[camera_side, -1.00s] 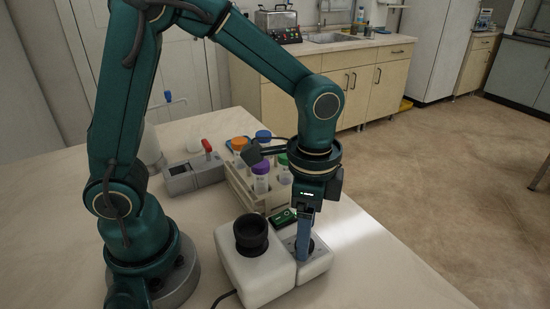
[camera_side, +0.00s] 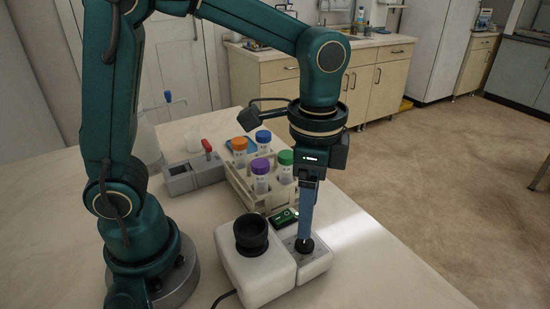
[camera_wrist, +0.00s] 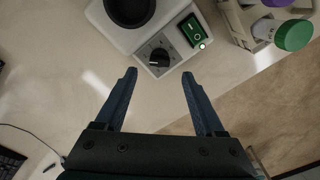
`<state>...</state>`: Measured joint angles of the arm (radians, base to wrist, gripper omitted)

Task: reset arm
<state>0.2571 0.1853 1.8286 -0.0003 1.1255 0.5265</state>
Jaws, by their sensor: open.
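My gripper (camera_side: 306,222) points down above the small front part of the white device, its fingers apart and nothing between them. In the wrist view my gripper (camera_wrist: 159,75) shows two blue fingers spread just short of the black dial. The white device (camera_side: 262,277) stands on the table with a black round cup (camera_side: 251,232) on top. Its black dial (camera_side: 304,246) is below my fingertips, and it also shows in the wrist view (camera_wrist: 159,57). A green rocker switch (camera_wrist: 194,30) sits beside the dial, with a green light (camera_wrist: 202,46) lit.
A rack (camera_side: 247,187) of tubes with orange, blue, purple and green caps stands behind the device, close to my wrist. A grey instrument (camera_side: 193,174) with a red part lies to the rack's left. The table's front right is clear.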

